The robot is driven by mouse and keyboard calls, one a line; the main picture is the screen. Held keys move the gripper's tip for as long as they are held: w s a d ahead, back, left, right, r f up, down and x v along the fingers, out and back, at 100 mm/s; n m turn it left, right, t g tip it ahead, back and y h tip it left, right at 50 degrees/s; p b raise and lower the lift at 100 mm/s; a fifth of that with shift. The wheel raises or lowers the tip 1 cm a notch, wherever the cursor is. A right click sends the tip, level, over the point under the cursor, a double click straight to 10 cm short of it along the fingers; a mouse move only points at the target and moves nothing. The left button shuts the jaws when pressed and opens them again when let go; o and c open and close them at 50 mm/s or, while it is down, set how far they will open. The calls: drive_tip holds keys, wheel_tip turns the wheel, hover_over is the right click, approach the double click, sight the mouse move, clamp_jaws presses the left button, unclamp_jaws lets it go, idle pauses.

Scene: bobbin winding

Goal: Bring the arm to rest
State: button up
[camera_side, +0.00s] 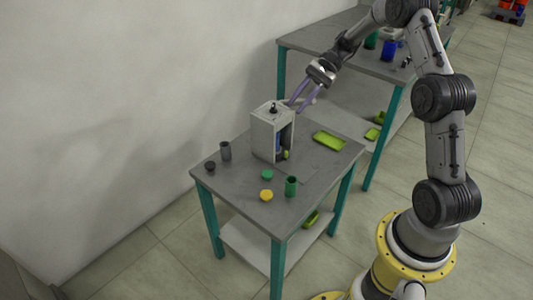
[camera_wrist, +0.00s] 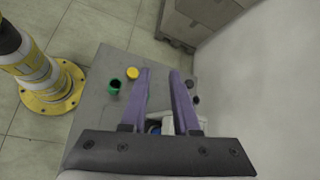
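My gripper (camera_side: 303,99) hangs in the air beside and above the top of the white box-shaped machine (camera_side: 264,137) on the near table. Its two purple fingers are apart, with nothing visible between their tips, in the side view. In the wrist view my gripper (camera_wrist: 161,72) also shows with its fingers spread and the table below. The machine has an open side with something blue and a green piece (camera_side: 285,155) inside. A small dark knob (camera_side: 274,108) stands on its top. The fingers look clear of the machine, though the exact gap is hard to tell.
The grey table (camera_side: 232,185) holds a green tray (camera_side: 328,141), a green cup (camera_side: 291,186), a yellow disc (camera_side: 266,195), a green disc (camera_side: 267,174), a grey cup (camera_side: 225,150) and a dark cap (camera_side: 209,166). A second table (camera_side: 330,50) stands behind, and a wall runs along the left.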

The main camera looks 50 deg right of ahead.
drive_tip(key=s+a+r+n+g+h, duration=0.1)
drive_tip(key=s+a+r+n+h, duration=0.55)
drive_tip(key=s+a+r, duration=0.5)
drive_tip(key=s+a+n+t+h, duration=0.2)
drive_tip(key=s+n, duration=0.6)
drive_tip(key=s, duration=0.7)
drive_tip(key=shift+a+t+h, duration=0.4)
drive_tip(key=shift+t+h, duration=0.45)
drive_tip(key=shift+t, duration=0.35)
